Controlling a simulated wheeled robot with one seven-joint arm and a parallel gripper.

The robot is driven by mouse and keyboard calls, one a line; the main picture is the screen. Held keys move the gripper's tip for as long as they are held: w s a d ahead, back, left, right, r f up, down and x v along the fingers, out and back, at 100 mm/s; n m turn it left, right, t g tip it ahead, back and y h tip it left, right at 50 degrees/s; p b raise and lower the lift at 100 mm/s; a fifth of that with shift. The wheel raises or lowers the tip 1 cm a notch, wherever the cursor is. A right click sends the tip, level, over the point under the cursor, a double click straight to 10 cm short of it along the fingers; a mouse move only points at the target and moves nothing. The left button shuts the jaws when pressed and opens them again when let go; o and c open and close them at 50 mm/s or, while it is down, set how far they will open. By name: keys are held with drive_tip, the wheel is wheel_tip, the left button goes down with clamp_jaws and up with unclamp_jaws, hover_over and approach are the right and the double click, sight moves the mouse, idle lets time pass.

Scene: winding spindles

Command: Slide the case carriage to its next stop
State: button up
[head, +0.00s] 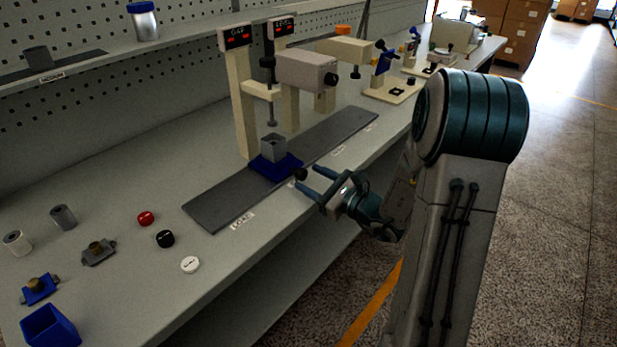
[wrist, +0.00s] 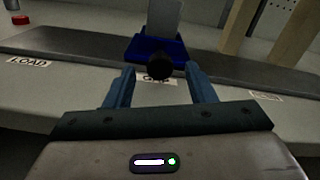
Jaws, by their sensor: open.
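The case carriage (head: 273,166) is a blue base on a long dark grey track (head: 215,205), carrying a grey square case (head: 273,147). In the head view it stands under the gauge post marked GAP (head: 243,100), past the LOAD label. A black round knob (head: 300,174) sticks out of its front. My gripper (head: 307,180) is open and empty, its blue fingers pointing at the knob from the front. In the wrist view the carriage (wrist: 140,50) is straight ahead, and the knob (wrist: 159,66) shows between and just beyond the fingertips (wrist: 160,75). I see no contact.
Red, black (head: 165,239) and white (head: 190,264) caps lie on the bench left of the track. A blue bin (head: 48,327) and small fixtures stand at the near left. A beige press head (head: 307,68) overhangs the track further along. The track's right part is clear.

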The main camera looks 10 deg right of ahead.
drive_tip(key=shift+x, duration=0.8)
clamp_jaws()
